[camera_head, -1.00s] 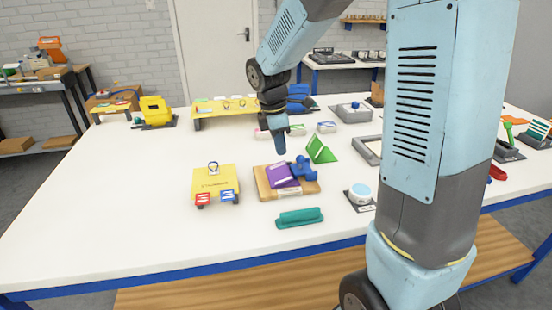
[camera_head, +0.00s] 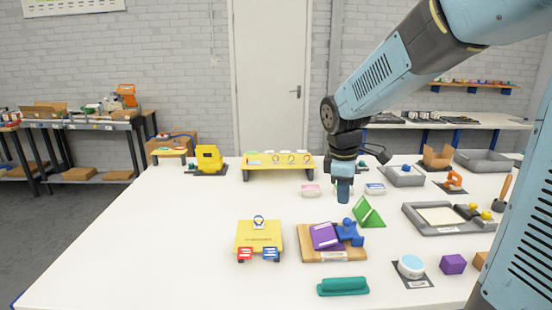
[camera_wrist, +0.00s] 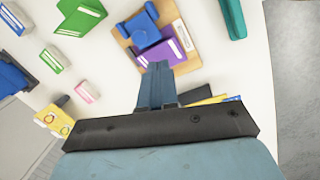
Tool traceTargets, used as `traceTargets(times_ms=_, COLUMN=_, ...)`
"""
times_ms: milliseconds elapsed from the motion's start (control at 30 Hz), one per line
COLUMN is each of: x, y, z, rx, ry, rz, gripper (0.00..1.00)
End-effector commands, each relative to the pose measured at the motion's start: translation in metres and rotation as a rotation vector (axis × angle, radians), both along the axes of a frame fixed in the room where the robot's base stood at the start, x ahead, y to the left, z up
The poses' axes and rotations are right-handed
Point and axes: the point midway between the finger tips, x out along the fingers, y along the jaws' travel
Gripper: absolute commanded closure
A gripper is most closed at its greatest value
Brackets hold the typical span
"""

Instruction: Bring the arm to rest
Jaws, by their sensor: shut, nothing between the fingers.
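My gripper (camera_head: 343,191) is shut and empty. In the head view it hangs pointing down above the white table, behind the wooden board as seen there. In the wrist view the shut fingers (camera_wrist: 157,79) point toward the wooden board (camera_wrist: 183,66), with clear space around them. The board (camera_head: 332,256) carries a purple block (camera_head: 323,236) and a blue part (camera_head: 350,233). My arm reaches in from the upper right of the head view.
A green wedge (camera_head: 368,213), a yellow stand (camera_head: 258,236), a teal bar (camera_head: 343,286) and a white round pad (camera_head: 411,266) stand nearby. A yellow rack (camera_head: 279,162) is at the back, a grey tray (camera_head: 451,217) at right. The table's left side is clear.

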Motion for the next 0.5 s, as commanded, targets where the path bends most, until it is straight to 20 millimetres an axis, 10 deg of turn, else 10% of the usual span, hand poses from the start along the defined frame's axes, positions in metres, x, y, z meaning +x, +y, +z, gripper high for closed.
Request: traceTargets(times_ms=500, x=-0.097, y=-0.036, z=0.063, rx=0.2, ry=-0.258, rz=-0.644, gripper=1.0)
